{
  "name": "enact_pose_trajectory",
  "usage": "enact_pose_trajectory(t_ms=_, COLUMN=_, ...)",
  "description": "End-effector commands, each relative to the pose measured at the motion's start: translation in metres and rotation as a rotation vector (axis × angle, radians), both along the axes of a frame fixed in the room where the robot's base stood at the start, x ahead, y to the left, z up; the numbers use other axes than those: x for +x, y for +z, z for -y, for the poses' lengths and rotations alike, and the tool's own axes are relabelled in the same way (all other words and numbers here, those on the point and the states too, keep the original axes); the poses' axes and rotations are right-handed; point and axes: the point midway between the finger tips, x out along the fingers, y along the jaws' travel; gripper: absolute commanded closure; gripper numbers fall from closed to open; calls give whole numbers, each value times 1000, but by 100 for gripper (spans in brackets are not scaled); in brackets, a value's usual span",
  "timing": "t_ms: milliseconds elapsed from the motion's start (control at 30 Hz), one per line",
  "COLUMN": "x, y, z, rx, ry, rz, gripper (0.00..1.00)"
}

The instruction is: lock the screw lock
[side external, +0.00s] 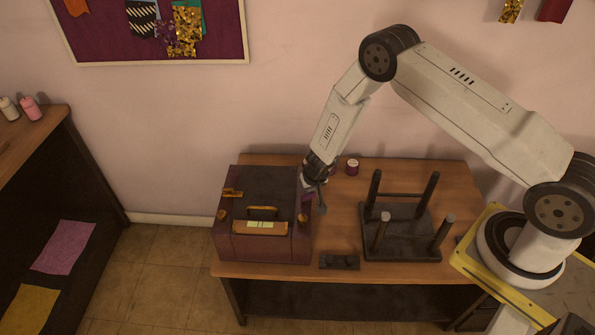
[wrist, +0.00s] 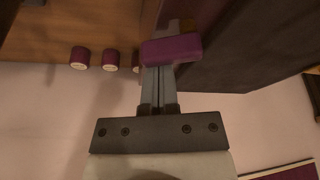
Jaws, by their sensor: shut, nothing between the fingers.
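A maroon box (side external: 265,246) with a dark lid (side external: 262,188) and orange-gold fittings stands on the left of the table. A purple bar-shaped piece (wrist: 171,50) shows in the wrist view across the front of my fingers, beside the box's dark side. I cannot tell if it is the screw lock, or if my fingers touch it. An orange knob (side external: 303,217) sits at the box's right front edge. My gripper (side external: 319,205) is shut and empty, pointing down close along the box's right side. Its fingers also show in the wrist view (wrist: 160,78).
A dark four-post stand (side external: 400,244) is on the right of the wooden table (side external: 455,185). A small dark block (side external: 339,262) lies at the front edge. Maroon-and-white spools (side external: 352,167) stand behind my gripper. Bare table lies between the box and the stand.

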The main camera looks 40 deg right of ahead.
Motion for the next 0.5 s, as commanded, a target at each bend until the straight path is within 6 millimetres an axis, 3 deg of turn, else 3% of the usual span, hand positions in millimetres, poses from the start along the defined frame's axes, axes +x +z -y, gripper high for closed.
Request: enact_pose_trajectory(t_ms=500, x=-9, y=0, z=-1, rx=-1, ry=-267, rz=0, gripper=100)
